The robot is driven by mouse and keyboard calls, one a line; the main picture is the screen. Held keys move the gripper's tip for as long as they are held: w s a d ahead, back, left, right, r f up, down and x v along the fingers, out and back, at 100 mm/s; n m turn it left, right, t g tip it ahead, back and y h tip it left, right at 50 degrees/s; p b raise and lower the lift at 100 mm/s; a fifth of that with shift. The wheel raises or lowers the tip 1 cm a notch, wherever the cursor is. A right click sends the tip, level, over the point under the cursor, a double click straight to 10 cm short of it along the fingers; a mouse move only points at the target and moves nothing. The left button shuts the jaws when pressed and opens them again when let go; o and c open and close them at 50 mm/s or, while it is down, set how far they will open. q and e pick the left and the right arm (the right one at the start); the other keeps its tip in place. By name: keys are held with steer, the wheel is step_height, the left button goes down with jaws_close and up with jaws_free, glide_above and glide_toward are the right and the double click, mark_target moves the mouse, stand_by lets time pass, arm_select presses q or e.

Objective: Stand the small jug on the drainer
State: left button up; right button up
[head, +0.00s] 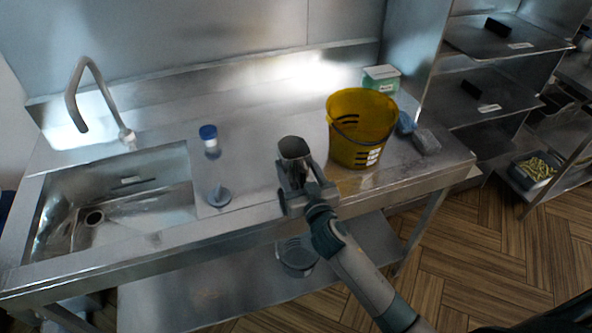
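The small jug (293,149), a dark-mouthed metal vessel, is at the tip of my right gripper (295,180), over the front part of the steel counter. The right gripper's fingers are around the jug's lower part and appear shut on it. The fingers hide part of the jug, and I cannot tell whether its base touches the steel. The drainer (255,165) appears to be the bare steel surface to the right of the sink basin (150,205). My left gripper is not in view.
A yellow bucket (358,135) stands close to the right of the jug. A blue-lidded jar (210,143) and a blue-grey round item (219,196) are to the left. A box (381,79) and sponges (426,141) are at the right. The steel between jar and jug is clear.

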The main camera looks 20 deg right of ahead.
steer(key=shift+f, duration=0.75)
steer(key=shift+f, duration=0.1)
steer(key=o, duration=1.4)
steer(key=shift+s, duration=0.25)
steer(key=shift+s+d+r+b, duration=0.1)
steer(key=shift+s+b, duration=0.7)
steer(key=shift+s, duration=2.1)
steer(key=shift+s+d+r+b, duration=0.1)
steer(key=shift+s+b, duration=0.65)
steer(key=shift+s, duration=2.15)
